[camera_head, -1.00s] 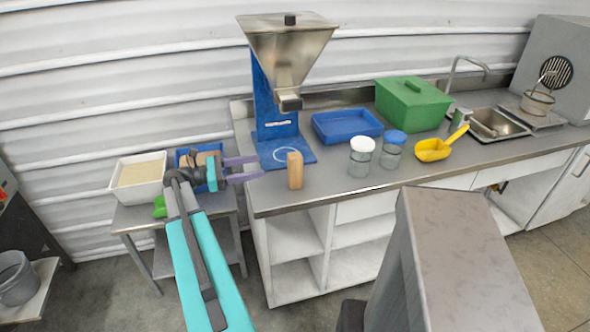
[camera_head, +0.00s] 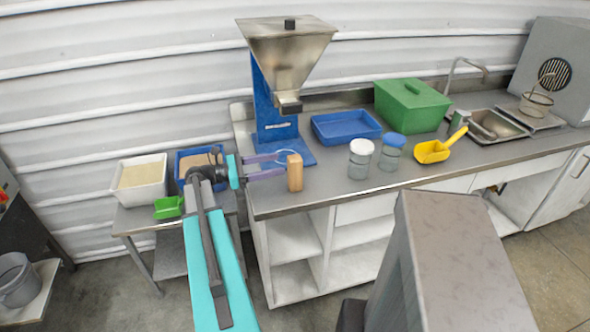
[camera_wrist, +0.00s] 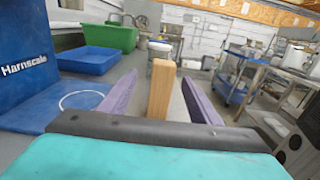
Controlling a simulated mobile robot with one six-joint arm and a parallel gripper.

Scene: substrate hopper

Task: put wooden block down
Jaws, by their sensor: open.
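The wooden block (camera_head: 295,172) stands upright on the grey counter (camera_head: 330,193), near its left front edge, to the right of the blue hopper base. My gripper (camera_head: 277,166) is at the counter's left end, with its purple fingers pointing at the block. My gripper (camera_wrist: 160,97) is open. I cannot tell whether the block's near part lies between the fingertips.
The hopper (camera_head: 288,60) on its blue stand is just behind my gripper. A blue tray (camera_head: 347,126), two jars (camera_head: 361,158), a yellow scoop (camera_head: 433,151) and a green box (camera_head: 412,102) stand to the right. A side table at left holds a white bin (camera_head: 140,190) and a blue bin (camera_head: 183,169).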

